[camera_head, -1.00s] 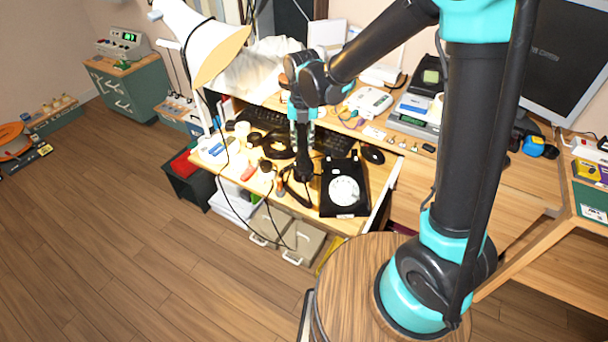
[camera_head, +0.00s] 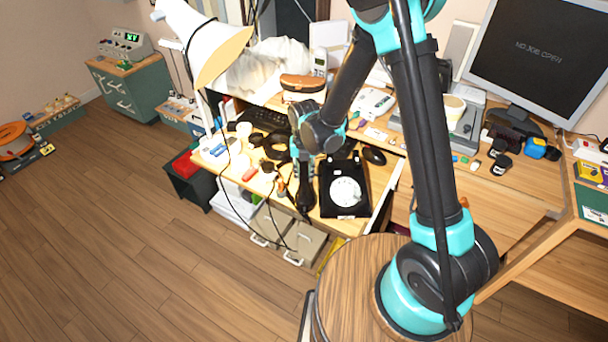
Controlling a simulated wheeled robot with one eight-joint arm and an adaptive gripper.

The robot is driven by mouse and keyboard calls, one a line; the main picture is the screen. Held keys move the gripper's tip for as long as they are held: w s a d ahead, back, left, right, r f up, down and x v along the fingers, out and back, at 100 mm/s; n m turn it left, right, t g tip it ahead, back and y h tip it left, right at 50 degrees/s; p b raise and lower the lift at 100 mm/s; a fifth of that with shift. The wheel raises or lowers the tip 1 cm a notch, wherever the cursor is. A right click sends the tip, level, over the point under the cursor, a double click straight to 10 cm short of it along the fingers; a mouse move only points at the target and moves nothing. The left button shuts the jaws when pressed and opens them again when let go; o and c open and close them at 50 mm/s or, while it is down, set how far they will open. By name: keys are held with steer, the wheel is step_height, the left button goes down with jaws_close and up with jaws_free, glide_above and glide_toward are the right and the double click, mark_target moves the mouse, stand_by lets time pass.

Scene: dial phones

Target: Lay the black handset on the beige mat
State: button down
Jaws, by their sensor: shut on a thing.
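A black dial phone (camera_head: 329,199) with a white dial sits on the pulled-out wooden shelf (camera_head: 317,226) of the desk. Its cradle shows no handset on it. My gripper (camera_head: 305,193) points down just left of the phone, low over the shelf. It is shut on a dark thing at its tip, which looks like the black handset (camera_head: 306,207). Most of the handset is hidden by or merges with my dark fingers, so I cannot tell whether it touches the shelf. I cannot make out a beige mat.
A lamp (camera_head: 222,55) with a hanging cable stands left of the shelf. A mouse (camera_head: 374,156) lies behind the phone. Bare floor (camera_head: 150,230) lies front left.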

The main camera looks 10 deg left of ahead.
mark_target(304, 172)
steer(key=shift+f, duration=0.15)
steer(key=c, duration=1.2)
jaws_free()
step_height(304, 172, up, 12)
steer(key=shift+r, duration=0.15)
